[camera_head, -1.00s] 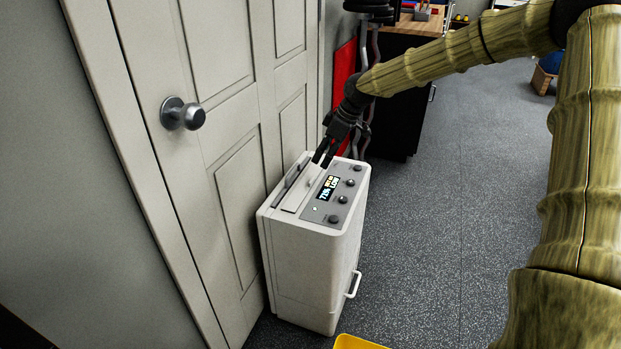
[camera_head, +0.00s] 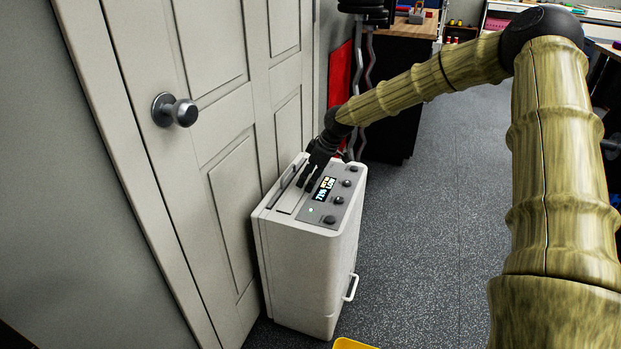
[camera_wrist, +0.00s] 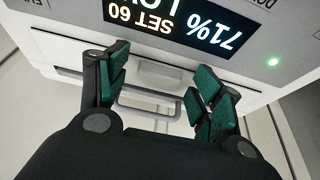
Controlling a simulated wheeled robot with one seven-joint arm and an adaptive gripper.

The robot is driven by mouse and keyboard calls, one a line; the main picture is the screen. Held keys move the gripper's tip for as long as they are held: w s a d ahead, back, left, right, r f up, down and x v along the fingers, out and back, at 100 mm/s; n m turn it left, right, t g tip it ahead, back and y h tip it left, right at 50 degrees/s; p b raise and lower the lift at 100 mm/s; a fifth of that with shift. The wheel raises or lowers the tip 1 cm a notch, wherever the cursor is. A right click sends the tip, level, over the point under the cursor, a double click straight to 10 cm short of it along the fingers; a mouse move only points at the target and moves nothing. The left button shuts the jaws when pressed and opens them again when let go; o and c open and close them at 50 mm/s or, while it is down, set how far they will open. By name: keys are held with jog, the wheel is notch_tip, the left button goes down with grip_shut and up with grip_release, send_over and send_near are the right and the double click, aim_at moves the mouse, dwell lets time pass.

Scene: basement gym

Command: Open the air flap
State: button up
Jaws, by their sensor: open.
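A white upright dehumidifier-like unit (camera_head: 300,265) stands on the floor against the door. Its top carries a grey control panel (camera_head: 319,213) with a lit display and several knobs. The pale air flap (camera_head: 287,202) appears to be the strip between the panel and a dark slot; it looks flat and closed. My gripper (camera_head: 306,184) is over the top, at the panel's left edge. In the wrist view my gripper (camera_wrist: 162,66) is open, its green-padded fingers either side of a small pale raised tab (camera_wrist: 160,76). Nothing is held. I cannot tell whether the fingers touch the top.
A pale panelled door (camera_head: 225,130) with a round knob (camera_head: 175,110) is close on the left. A black cabinet (camera_head: 400,95) with a wooden top is behind. A yellow object (camera_head: 353,344) lies at the bottom edge. The grey floor (camera_head: 440,240) on the right is clear.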

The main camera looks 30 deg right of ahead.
jog(key=c, duration=1)
jog(key=shift+c, duration=0.2)
jog(key=shift+r, duration=0.15)
